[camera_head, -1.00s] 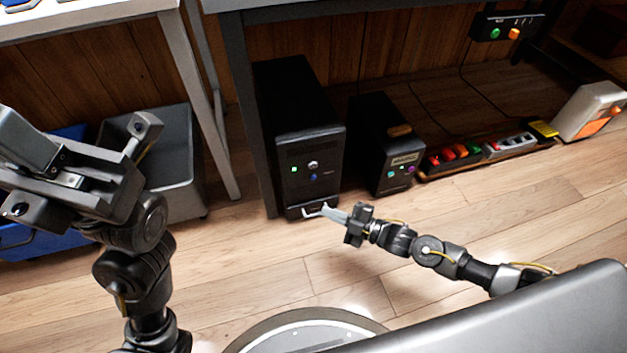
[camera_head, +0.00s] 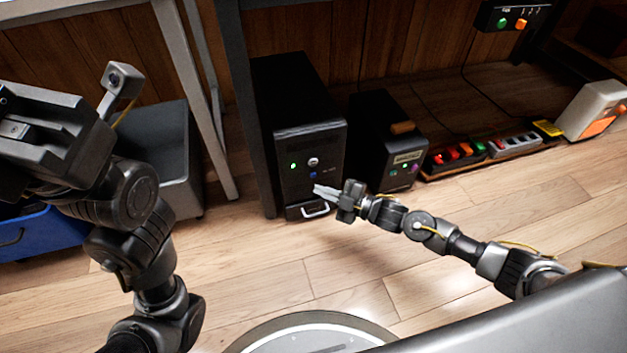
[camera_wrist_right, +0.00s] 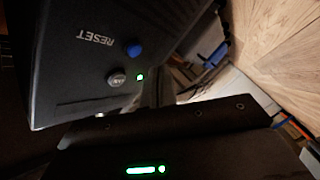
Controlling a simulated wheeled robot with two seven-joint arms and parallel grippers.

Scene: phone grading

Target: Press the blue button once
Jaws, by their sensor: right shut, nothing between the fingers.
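The blue button (camera_head: 313,175) is a small knob on the front of the larger black tower (camera_head: 290,100), below a silver button (camera_head: 313,162) and beside a green light. In the right wrist view the blue button (camera_wrist_right: 133,48) sits beside the word RESET, which appears upside down. My right gripper (camera_head: 318,188) is shut and empty, its tips just below and in front of the blue button. I cannot tell whether they touch the panel. My left gripper (camera_head: 40,125) is raised at the left edge; its fingers are not clear.
A smaller black box (camera_head: 385,130) with coloured buttons stands right of the tower. A table leg stands just left of the tower. A grey bin (camera_head: 175,160) is at left; the floor in front is open.

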